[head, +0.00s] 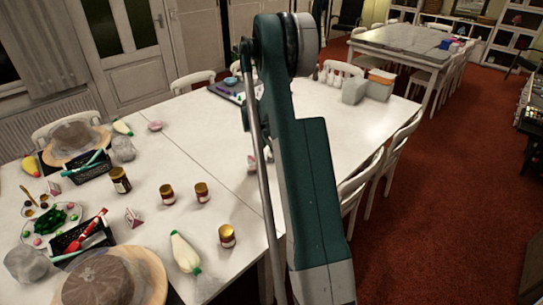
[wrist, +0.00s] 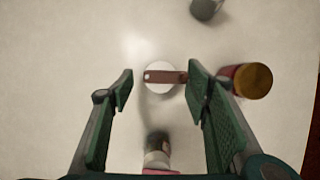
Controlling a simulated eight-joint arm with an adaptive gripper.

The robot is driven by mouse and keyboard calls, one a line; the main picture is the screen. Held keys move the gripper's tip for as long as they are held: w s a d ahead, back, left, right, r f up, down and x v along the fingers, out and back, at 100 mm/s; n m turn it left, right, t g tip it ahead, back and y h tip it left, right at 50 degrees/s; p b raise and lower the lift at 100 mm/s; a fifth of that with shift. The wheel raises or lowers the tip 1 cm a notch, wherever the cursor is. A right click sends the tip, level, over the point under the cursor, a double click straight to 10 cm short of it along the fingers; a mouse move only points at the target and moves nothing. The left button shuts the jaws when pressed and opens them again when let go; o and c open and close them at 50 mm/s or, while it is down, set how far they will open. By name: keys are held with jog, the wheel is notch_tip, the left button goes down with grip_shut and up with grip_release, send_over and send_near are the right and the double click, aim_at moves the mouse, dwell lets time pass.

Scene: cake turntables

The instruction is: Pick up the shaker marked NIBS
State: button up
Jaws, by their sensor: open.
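No NIBS marking can be read in either view, so I cannot tell which thing is that shaker. In the wrist view my gripper (wrist: 160,88) is open, its two green fingers apart and pointing at the table. Between and beyond the fingertips is a round white thing (wrist: 158,70) with a brown strip across it, seen from above; no finger visibly touches it. A jar with a gold and red top (wrist: 252,80) is just right of the right finger. In the head view my gripper cannot be made out behind my arm.
In the head view the white table (head: 180,155) holds small gold-lidded jars (head: 201,191), a taller dark jar (head: 120,180), a black basket (head: 82,237), piping bags (head: 185,252) and cake turntables (head: 70,142). The wrist view shows a dark-ended object (wrist: 157,142) below and a grey one (wrist: 206,8) above.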

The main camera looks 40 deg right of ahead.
jog(key=shift+x, duration=1.55)
jog(key=shift+c, duration=0.2)
jog(key=c, duration=0.9)
